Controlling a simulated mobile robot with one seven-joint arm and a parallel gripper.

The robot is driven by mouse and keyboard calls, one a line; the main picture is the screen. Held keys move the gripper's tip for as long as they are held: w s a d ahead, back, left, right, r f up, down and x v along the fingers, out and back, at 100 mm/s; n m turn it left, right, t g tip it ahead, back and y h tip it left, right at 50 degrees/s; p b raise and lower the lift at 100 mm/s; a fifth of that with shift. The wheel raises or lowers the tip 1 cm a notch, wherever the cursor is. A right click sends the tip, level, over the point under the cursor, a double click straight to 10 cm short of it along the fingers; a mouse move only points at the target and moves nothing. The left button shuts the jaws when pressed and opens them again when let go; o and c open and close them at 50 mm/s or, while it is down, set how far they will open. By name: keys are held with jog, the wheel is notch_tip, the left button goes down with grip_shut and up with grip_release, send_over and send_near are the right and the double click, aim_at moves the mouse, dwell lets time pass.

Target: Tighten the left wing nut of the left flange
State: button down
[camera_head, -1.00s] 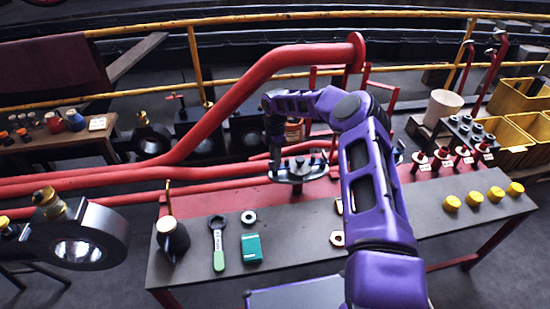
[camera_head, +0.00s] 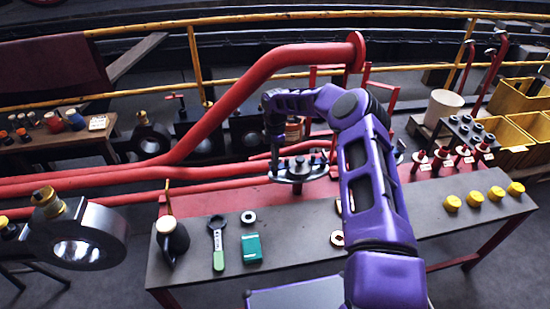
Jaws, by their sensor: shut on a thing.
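The left flange (camera_head: 312,172) is a round metal disc on the red strip at the back of the bench, with small dark fittings on its top. My gripper (camera_head: 276,156) points down at the left side of this flange. Its jaws are small and dark here, and they are shut on the left wing nut, which is mostly hidden by the fingers. My purple arm covers the area right of the flange, and a second metal flange (camera_head: 399,152) shows only in part behind it.
On the bench (camera_head: 290,240) are a dark oil can (camera_head: 172,240), a green-handled wrench (camera_head: 218,250), a teal box (camera_head: 251,248) and a ring nut (camera_head: 248,216). Yellow caps (camera_head: 474,199) and red valves (camera_head: 441,157) stand at the right. A thick red pipe (camera_head: 240,95) rises behind.

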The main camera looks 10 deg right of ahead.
jog(key=m+b, duration=0.2)
jog(key=m, duration=0.2)
jog(key=shift+m, duration=0.3)
jog(key=m+b, duration=0.2)
jog(key=m, duration=0.3)
jog(key=shift+m, duration=0.3)
jog(key=m, duration=0.5)
jog(key=shift+b, duration=0.4)
jog(key=shift+m, duration=2.4)
jog(key=shift+r, duration=0.1)
jog(key=c, duration=1)
grip_release()
jog(key=shift+o, duration=0.2)
notch_tip(320, 180, up, 17)
jog(key=p, duration=0.2)
jog(key=shift+r, duration=0.15)
